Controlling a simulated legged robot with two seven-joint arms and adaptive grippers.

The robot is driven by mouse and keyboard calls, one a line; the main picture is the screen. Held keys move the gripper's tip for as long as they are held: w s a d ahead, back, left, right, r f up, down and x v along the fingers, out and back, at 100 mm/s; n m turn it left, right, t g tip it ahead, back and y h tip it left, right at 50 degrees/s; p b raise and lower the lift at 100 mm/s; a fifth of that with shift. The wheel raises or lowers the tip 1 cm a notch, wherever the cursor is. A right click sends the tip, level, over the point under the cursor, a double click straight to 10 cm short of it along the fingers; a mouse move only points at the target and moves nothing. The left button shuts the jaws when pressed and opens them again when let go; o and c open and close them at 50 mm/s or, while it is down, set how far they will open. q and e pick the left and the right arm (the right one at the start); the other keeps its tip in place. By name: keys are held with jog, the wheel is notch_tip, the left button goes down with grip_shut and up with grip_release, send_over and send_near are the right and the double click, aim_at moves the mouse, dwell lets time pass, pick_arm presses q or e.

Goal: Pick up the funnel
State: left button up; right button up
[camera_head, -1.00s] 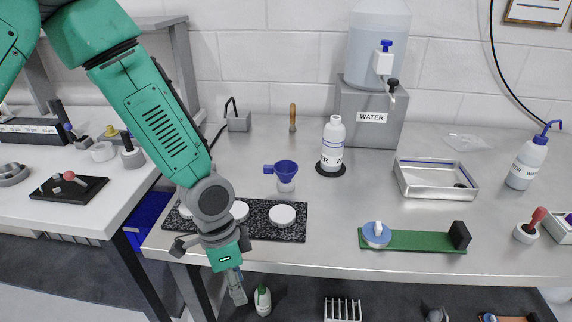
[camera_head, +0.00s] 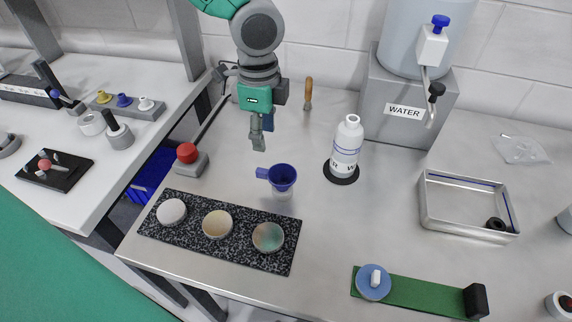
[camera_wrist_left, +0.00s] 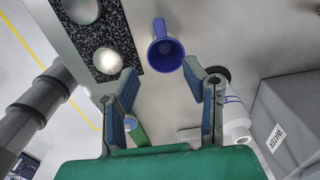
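The blue funnel (camera_head: 283,178) sits upright in a clear holder on the grey table, its handle tab pointing left. My left gripper (camera_head: 258,143) hangs fingers-down above the table, behind and slightly left of the funnel in the head view. In the left wrist view the two fingers of my left gripper (camera_wrist_left: 160,72) are spread apart with nothing between them. The funnel (camera_wrist_left: 166,52) shows just beyond the fingertips, roughly centred between them, not touching. My right gripper is not in view.
A speckled black plate (camera_head: 193,238) with three round dishes lies in front. A white bottle (camera_head: 346,148) stands right of the funnel on a black disc. A red-knobbed lever device (camera_head: 188,160) stands left. A metal tray (camera_head: 462,236) and green board (camera_head: 418,297) lie right.

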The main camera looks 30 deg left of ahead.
aim_at(265, 170)
pick_arm(q)
notch_tip(265, 170, down, 8)
jog(key=shift+w+r, duration=0.15)
jog(key=shift+r, duration=0.05)
jog(key=shift+a+f, duration=0.15)
jog(key=shift+f, duration=0.35)
jog(key=f, duration=0.4)
jog(key=shift+w+a+f, duration=0.15)
jog(key=shift+a, duration=0.05)
jog(key=shift+c, duration=0.4)
grip_shut()
